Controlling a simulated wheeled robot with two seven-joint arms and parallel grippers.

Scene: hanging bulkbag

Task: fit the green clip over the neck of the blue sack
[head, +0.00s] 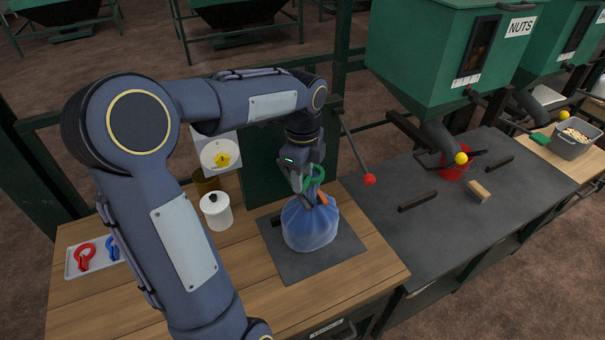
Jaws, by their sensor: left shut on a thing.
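The blue sack (310,230) stands upright on a dark mat on the wooden bench, its top gathered into a narrow neck. The green clip (317,172) shows as a ring just above the neck. My left gripper (306,189) points down over the sack and is shut on the green clip. The fingers and the gathered neck partly hide the clip's lower part, so I cannot tell whether it is around the neck or beside it. A small orange piece (323,199) shows by the neck on the right. My right gripper is not in view.
A tray (73,271) with a red clip (84,254) and a blue clip (111,247) lies at the left. A red-knobbed lever (369,179) rises right of the sack. The front of the bench is clear.

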